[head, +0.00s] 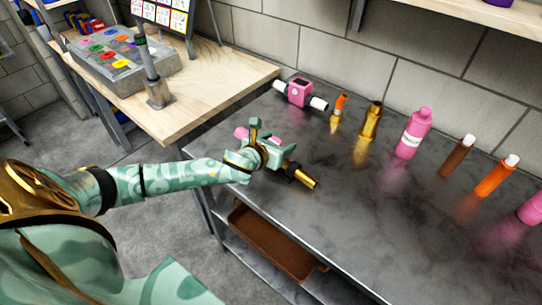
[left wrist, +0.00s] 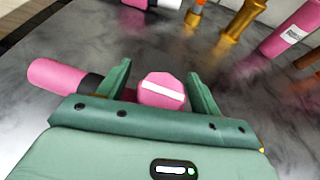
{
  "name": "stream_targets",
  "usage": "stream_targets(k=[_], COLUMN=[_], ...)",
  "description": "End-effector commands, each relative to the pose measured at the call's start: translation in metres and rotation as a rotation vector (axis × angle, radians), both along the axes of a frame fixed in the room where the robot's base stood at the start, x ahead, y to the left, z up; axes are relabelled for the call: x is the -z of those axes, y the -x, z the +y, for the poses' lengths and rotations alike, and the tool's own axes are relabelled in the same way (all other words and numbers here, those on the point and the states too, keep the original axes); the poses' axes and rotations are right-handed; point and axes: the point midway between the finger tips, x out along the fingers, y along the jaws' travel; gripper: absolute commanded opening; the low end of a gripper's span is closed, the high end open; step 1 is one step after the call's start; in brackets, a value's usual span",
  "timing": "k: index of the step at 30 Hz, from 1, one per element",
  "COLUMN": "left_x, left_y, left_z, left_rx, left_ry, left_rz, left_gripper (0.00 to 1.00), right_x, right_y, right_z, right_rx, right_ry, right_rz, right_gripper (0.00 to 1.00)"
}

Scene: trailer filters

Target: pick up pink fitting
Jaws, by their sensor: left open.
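A pink fitting (head: 242,132) lies on the dark metal table (head: 350,230) at its left part, mostly hidden under my left gripper (head: 268,148). A black collar and a gold end (head: 309,181) show on the gripper's other side, seemingly part of the same piece. In the left wrist view, its pink end (left wrist: 56,77) shows at the left, and a round pink knob with a white stripe (left wrist: 162,91) sits between the open fingers of my left gripper (left wrist: 160,82). The fingers are apart from the knob on both sides. My right gripper is out of view.
A pink device with white ends (head: 300,92), an orange-tipped gold piece (head: 338,112), a gold fitting (head: 369,122), a pink bottle (head: 413,133) and several tubes line the table's back. A wooden bench (head: 205,85) stands at left. The table's middle is clear.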

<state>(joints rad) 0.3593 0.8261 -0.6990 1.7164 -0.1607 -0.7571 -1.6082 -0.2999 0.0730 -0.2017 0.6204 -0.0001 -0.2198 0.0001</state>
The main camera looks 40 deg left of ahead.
Motion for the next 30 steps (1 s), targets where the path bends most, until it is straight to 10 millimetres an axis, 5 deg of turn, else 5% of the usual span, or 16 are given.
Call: stream_targets(k=[6, 12, 23, 30], left_x=[-0.001, -0.001, -0.008, -0.048], left_y=[0.000, 0.000, 0.000, 0.004], left_z=[0.000, 0.000, 0.000, -0.004], left_rx=[0.000, 0.000, 0.001, 0.001], left_ry=[0.000, 0.001, 0.000, 0.001], left_rz=[0.000, 0.000, -0.002, -0.006], left_gripper=[0.62, 0.10, 0.10, 0.10], right_x=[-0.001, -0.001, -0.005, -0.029], right_y=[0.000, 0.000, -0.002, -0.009], right_z=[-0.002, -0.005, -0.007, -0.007], right_rx=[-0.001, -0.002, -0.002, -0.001], right_ry=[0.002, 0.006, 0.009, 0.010], right_rz=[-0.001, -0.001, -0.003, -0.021], right_gripper=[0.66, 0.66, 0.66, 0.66])
